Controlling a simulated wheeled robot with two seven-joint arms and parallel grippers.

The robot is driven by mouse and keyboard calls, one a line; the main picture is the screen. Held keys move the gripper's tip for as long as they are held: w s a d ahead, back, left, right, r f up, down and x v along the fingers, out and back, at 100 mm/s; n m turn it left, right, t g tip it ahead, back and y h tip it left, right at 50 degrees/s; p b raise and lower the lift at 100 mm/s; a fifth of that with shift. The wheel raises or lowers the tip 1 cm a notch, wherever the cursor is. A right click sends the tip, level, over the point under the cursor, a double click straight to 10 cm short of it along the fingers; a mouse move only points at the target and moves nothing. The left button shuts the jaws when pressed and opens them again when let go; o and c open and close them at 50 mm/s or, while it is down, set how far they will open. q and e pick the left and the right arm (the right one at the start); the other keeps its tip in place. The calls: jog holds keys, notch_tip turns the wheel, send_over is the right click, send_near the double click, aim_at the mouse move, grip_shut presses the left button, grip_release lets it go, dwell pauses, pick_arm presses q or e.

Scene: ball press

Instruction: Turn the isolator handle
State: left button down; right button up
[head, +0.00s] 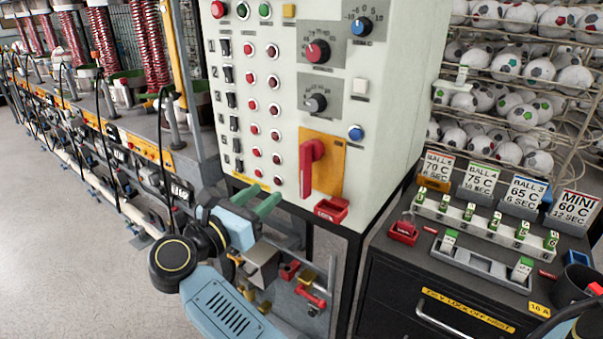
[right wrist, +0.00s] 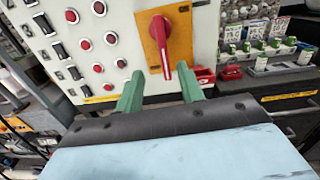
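The isolator handle (head: 307,172) is a red lever on a yellow-orange plate (head: 329,161), low on the pale control panel. It points downward. In the right wrist view the handle (right wrist: 159,45) lies ahead of my fingers, roughly in line with the gap between them. My right gripper (head: 269,192) is open and empty, with two green fingers. In the head view it is left of and below the handle, apart from it. The fingers also show in the right wrist view (right wrist: 162,85). My left gripper is not visible.
The panel (head: 395,130) carries rows of red buttons, black switches and knobs. A red tray (head: 332,209) sticks out just below the handle. Red and yellow fittings (head: 310,290) lie below the panel. A black cabinet (head: 395,290) with labelled signs stands right, below racks of balls (head: 520,70).

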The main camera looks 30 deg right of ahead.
aim_at(302, 168)
jog(key=shift+m, duration=0.4)
jog(key=p+x, duration=0.1)
jog(key=x, duration=1.2)
jog(key=shift+s+d+f+p, duration=0.1)
jog(key=shift+d+f+p, duration=0.05)
jog(key=shift+p, duration=0.25)
jog(key=shift+c, duration=0.2)
grip_shut()
